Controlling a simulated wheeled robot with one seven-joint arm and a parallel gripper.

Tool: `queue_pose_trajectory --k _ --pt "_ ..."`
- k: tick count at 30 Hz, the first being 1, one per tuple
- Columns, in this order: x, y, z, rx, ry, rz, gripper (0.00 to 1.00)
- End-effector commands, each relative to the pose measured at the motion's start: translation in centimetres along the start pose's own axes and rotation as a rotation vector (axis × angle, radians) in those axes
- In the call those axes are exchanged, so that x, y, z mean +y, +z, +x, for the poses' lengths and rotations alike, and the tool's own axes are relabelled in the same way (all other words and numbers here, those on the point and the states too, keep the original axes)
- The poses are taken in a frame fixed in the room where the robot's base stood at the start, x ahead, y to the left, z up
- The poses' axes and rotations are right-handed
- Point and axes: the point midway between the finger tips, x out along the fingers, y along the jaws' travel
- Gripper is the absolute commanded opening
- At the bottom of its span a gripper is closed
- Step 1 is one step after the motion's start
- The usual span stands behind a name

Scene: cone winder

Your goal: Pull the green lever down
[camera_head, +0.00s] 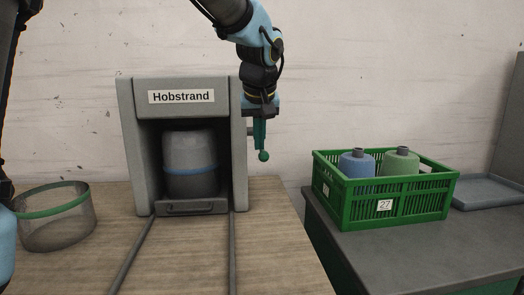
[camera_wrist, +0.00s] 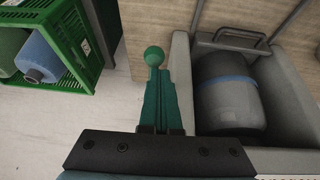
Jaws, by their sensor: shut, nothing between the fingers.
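The green lever shows as a ball knob (camera_head: 263,156) at the right side of the grey Hobstrand machine (camera_head: 240,150). The knob sits low, just under my fingertips in the head view. In the wrist view the knob (camera_wrist: 154,56) is just past and left of the fingertips, with a short bit of stem; the rest is hidden by my fingers. My gripper (camera_head: 260,146) points down beside the machine's right wall, its green fingers shut and empty. It also shows in the wrist view (camera_wrist: 171,72). I cannot tell whether it touches the lever.
A grey drum with a blue band (camera_head: 190,160) stands inside the machine, above a drawer-like tray (camera_head: 190,207). A mesh basket (camera_head: 55,220) is at left. A green crate (camera_head: 345,214) with blue and green cones stands on the right table. A gap separates the tables.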

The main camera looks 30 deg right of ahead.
Motion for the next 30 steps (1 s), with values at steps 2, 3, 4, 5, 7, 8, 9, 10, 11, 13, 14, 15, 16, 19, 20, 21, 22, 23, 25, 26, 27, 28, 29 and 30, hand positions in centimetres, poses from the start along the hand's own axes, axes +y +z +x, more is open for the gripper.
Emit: queue_pose_trajectory --k 2,3,4,5,7,8,9,10,11,13,14,15,16,19,20,21,22,23,25,26,27,28,29,30 --pt "0.2 1.1 -1.3 -0.01 0.0 0.006 0.0" --pt "0.2 1.3 -2.2 -0.009 0.0 0.006 0.0" --pt "0.2 1.4 -2.8 -0.009 0.0 0.006 0.0" --pt "0.2 1.5 -3.4 -0.009 0.0 0.006 0.0" --pt "0.2 1.7 -4.5 -0.008 0.0 0.006 0.0" --pt "0.2 1.8 -5.0 -0.009 0.0 0.006 0.0" --pt "0.2 1.8 -5.5 -0.008 0.0 0.005 0.0" --pt "0.2 1.9 -5.8 -0.009 0.0 0.005 0.0" --pt "0.2 1.9 -6.1 -0.009 -0.001 0.005 0.0" --pt "0.2 2.0 -6.5 -0.01 -0.002 0.005 0.0" --pt "0.2 2.0 -6.7 -0.01 -0.002 0.005 0.0" --pt "0.2 2.1 -6.8 -0.01 -0.002 0.005 0.0" --pt "0.2 2.1 -6.9 -0.01 -0.002 0.005 0.0" --pt "0.2 2.1 -6.9 -0.01 -0.002 0.005 0.0" --pt "0.2 2.1 -6.9 -0.01 -0.002 0.005 0.0" --pt "0.2 2.1 -6.9 -0.01 -0.002 0.005 0.0" --pt "0.2 2.1 -6.9 -0.01 -0.002 0.005 0.0" --pt "0.2 2.1 -6.9 -0.01 -0.002 0.005 0.0" --pt "0.2 2.0 -6.9 -0.01 -0.002 0.005 0.0" --pt "0.2 2.0 -6.9 -0.009 -0.002 0.005 0.0" --pt "0.2 2.0 -6.9 -0.009 -0.002 0.005 0.0" --pt "0.2 2.0 -6.9 -0.009 -0.002 0.005 0.0" --pt "0.2 2.0 -6.9 -0.009 -0.002 0.005 0.0" --pt "0.2 2.0 -6.9 -0.009 -0.002 0.005 0.0"
